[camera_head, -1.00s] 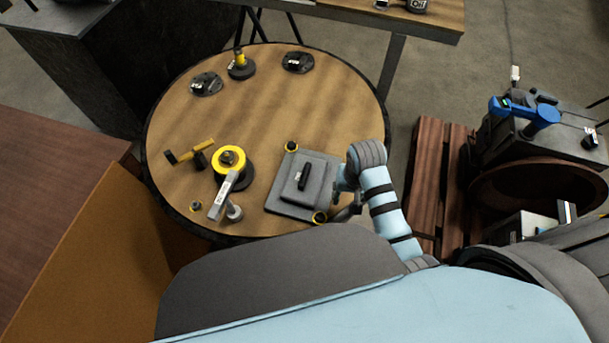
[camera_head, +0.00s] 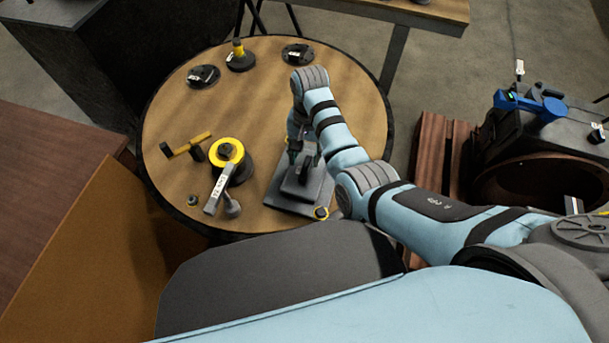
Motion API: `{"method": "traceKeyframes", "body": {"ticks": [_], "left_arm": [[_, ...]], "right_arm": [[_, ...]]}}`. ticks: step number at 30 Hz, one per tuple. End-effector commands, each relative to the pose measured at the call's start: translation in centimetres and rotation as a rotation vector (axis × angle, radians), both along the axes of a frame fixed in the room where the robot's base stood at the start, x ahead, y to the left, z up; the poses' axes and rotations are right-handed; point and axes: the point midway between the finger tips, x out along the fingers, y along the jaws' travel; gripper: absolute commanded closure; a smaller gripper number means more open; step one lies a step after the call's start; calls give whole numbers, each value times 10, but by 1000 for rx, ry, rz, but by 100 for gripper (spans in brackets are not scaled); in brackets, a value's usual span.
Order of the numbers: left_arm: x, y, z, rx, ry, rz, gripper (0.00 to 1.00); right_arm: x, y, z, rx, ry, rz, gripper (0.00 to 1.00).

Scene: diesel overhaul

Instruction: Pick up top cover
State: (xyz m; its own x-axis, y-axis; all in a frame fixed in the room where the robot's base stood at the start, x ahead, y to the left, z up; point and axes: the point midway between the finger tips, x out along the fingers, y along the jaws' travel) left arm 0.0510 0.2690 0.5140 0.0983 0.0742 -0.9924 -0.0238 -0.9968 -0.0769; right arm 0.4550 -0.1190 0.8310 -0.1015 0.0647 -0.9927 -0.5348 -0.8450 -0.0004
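The top cover (camera_head: 284,200) is a grey square plate with a raised middle block and a dark upright handle (camera_head: 304,170). It lies on the right front part of the round wooden table (camera_head: 265,100). My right gripper (camera_head: 304,158) points down over the cover at its handle. Its fingers look spread around the handle's top; I cannot tell whether they touch it. My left gripper is not in view.
Left of the cover stand a black cylinder with a yellow ring (camera_head: 228,152), a grey-handled tool (camera_head: 218,190) and a yellow T-handle tool (camera_head: 190,146). Dark discs (camera_head: 203,76) sit at the table's back. Right are a wooden pallet (camera_head: 436,175) and a large machine part (camera_head: 530,150).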

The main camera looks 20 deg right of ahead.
Motion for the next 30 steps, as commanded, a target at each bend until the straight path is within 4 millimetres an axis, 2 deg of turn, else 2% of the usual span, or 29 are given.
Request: {"method": "traceKeyframes", "body": {"ticks": [3,6,12,20,30], "left_arm": [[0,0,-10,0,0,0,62],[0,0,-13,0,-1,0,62],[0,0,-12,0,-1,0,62],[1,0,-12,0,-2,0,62],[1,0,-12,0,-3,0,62]], "right_arm": [[-5,0,-28,0,5,0,62],[-6,1,-40,0,2,0,62],[-6,1,-40,0,1,0,62],[-6,1,-40,1,1,0,100],[-5,1,-39,1,-1,0,100]]}}
